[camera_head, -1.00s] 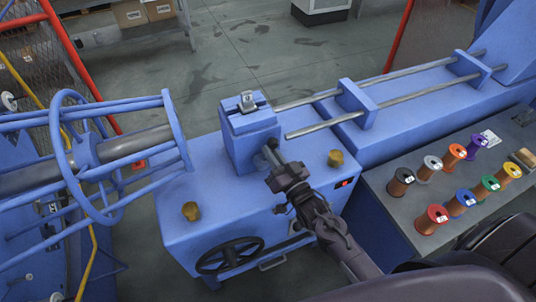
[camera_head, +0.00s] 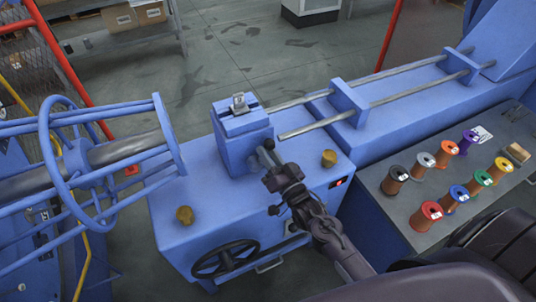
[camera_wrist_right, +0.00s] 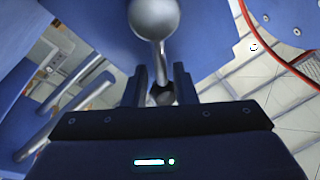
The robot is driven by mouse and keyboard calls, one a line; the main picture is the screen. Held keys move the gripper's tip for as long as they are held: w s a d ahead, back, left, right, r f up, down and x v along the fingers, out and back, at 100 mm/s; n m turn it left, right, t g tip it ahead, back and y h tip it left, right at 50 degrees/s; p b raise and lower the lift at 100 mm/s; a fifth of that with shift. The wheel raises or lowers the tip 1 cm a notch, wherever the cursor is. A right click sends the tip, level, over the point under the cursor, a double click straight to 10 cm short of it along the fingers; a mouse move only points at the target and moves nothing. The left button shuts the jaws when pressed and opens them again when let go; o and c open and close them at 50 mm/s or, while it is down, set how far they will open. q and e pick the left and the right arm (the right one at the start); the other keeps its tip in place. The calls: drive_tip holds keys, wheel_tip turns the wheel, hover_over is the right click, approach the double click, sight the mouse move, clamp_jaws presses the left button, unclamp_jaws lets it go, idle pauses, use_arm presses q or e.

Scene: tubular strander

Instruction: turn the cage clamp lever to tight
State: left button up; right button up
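The clamp lever is a short metal rod with a round ball knob (camera_head: 268,145). It stands at the front right of the blue clamp block (camera_head: 242,137) on the blue machine housing. In the right wrist view the pale ball (camera_wrist_right: 155,18) is large at the top. Its rod runs down to between the fingers. My right gripper (camera_head: 273,165) is at the lever. In the wrist view its two fingers (camera_wrist_right: 160,88) stand apart on either side of the rod, with gaps showing. Whether either finger touches the rod I cannot tell. My left gripper is not in view.
A blue tubular cage (camera_head: 70,160) lies to the left. Two brass knobs (camera_head: 328,158) and (camera_head: 185,215) and a black handwheel (camera_head: 225,258) are on the housing. Metal rails (camera_head: 420,92) run right. A grey table (camera_head: 395,207) with several coloured spools stands at the right.

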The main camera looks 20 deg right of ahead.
drive_tip(key=shift+o, duration=0.4)
drive_tip(key=shift+s+f, duration=0.1)
drive_tip(key=shift+s, duration=0.05)
drive_tip(key=b+v, duration=0.1)
drive_tip(key=v, duration=0.5)
drive_tip(key=shift+s+f+b, duration=0.1)
drive_tip(key=shift+b, duration=0.2)
drive_tip(key=shift+s+d, duration=0.15)
drive_tip(key=shift+s, duration=0.55)
